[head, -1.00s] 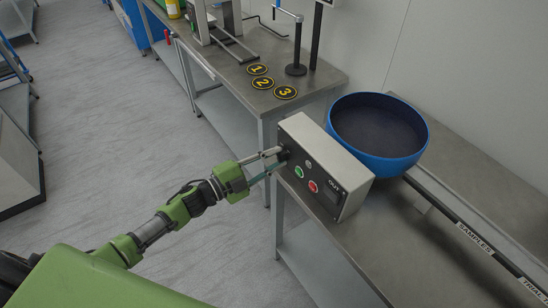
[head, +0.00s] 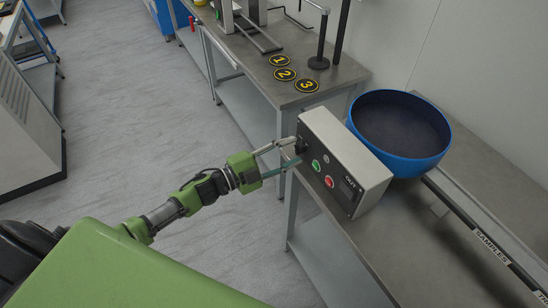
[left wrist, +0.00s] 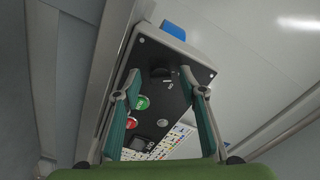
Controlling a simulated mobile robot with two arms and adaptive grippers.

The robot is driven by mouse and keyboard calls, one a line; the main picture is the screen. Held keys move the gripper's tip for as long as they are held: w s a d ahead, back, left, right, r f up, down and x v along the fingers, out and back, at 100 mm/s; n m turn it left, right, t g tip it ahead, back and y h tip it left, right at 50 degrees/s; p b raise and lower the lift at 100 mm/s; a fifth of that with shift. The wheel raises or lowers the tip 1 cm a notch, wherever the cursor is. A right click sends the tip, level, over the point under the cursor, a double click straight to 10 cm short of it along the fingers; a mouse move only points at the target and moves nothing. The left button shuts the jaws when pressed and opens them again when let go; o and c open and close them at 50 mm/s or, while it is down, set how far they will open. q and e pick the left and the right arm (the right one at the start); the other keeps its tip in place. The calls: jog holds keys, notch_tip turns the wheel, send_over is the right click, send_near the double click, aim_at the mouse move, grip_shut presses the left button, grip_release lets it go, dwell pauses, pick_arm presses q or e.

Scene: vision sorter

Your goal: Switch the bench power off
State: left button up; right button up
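A grey control box (head: 345,155) with a black front panel stands on the bench. Its panel carries a green button (head: 316,165), a red button (head: 329,181) and the label OUT. A black rotary knob (left wrist: 160,72) shows near the panel's end in the left wrist view, with small marks beside it. I cannot read its setting for sure. My left gripper (head: 297,150) is at the knob end of the panel. In the left wrist view its fingers (left wrist: 159,78) are apart, one on each side of the knob, with gaps visible. My right gripper is out of view.
A blue bowl (head: 400,160) stands right behind the box. A dark rail labelled SAMPLES (head: 480,238) runs along the bench. Numbered black discs (head: 285,74) lie on the farther bench near a black post (head: 320,45).

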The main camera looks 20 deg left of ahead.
pick_arm(q)
jog(key=v, duration=1.1)
jog(key=shift+a, duration=0.1)
